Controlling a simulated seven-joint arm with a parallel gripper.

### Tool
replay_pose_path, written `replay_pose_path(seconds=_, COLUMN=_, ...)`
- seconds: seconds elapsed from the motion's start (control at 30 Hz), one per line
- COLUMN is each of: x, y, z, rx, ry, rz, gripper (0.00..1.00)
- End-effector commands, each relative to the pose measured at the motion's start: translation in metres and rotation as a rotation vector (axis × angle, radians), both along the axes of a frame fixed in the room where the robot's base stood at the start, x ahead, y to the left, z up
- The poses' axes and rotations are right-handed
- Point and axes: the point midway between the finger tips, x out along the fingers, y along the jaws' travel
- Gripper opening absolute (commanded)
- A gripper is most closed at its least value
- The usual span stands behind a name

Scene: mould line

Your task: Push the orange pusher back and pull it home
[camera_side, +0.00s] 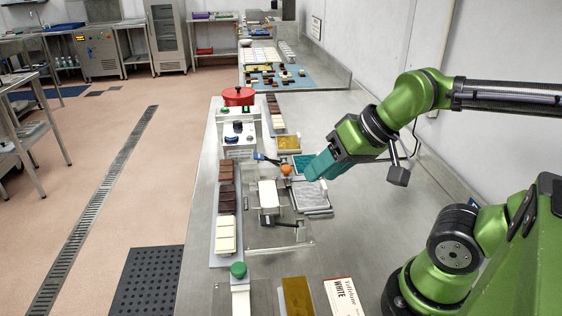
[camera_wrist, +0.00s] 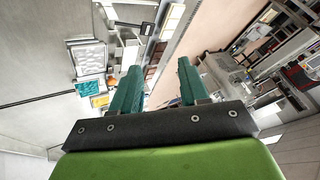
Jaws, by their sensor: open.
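The orange pusher knob (camera_side: 286,170) shows in the side view as a small ball at the work station, beside a transparent plate with a white block (camera_side: 268,194). My gripper (camera_side: 309,173), with teal fingers, is just right of the knob in that view and appears above the bench. I cannot tell how far apart they are in depth. In the wrist view my gripper (camera_wrist: 158,67) has its two fingers apart with nothing between them. I cannot make out the knob clearly in the wrist view.
A grey mould (camera_side: 310,197), a teal mould (camera_side: 299,160) and a gold mould (camera_side: 288,143) lie close to my gripper. A tray of chocolate bars (camera_side: 226,203) runs along the left. A white control box (camera_side: 238,137) and red pot (camera_side: 238,97) stand behind.

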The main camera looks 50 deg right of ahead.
Motion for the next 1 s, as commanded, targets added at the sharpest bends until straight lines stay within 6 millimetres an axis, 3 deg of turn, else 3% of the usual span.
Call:
replay_pose_path(seconds=0.13, x=0.000, y=0.000, z=0.000, rx=-0.001, ry=0.000, rz=0.000, gripper=0.44)
replay_pose_path(seconds=0.27, x=0.001, y=-0.003, z=-0.004, rx=0.000, ry=0.017, rz=-0.010, gripper=0.61)
replay_pose_path(seconds=0.37, x=0.010, y=-0.008, z=-0.014, rx=0.003, ry=0.072, rz=-0.033, gripper=0.61)
replay_pose_path(seconds=0.67, x=0.103, y=-0.066, z=-0.008, rx=-0.034, ry=0.270, rz=-0.115, gripper=0.61)
replay_pose_path(seconds=1.0, x=0.208, y=-0.168, z=-0.038, rx=-0.113, ry=0.522, rz=-0.125, gripper=0.61)
